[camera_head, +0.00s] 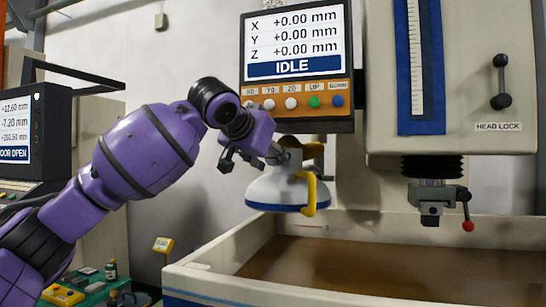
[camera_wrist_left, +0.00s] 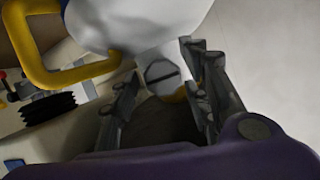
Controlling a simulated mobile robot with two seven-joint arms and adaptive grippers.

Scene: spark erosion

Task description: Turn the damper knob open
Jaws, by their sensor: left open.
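In the head view the white hood (camera_head: 285,190) has a blue rim and a yellow handle (camera_head: 311,195); the knob cannot be made out clearly there. My left gripper (camera_head: 250,157) is at the top left of the hood. In the left wrist view my left gripper (camera_wrist_left: 163,92) is open, with one finger on each side of the knob and no clear contact. My right gripper is not in view.
A display panel (camera_head: 295,40) with coloured buttons hangs just above the gripper. A white-walled tank (camera_head: 300,295) with a brown inside lies below. The machine head (camera_head: 460,100) stands to the right, with a spindle (camera_head: 432,200) under it. Another screen (camera_head: 20,130) is at left.

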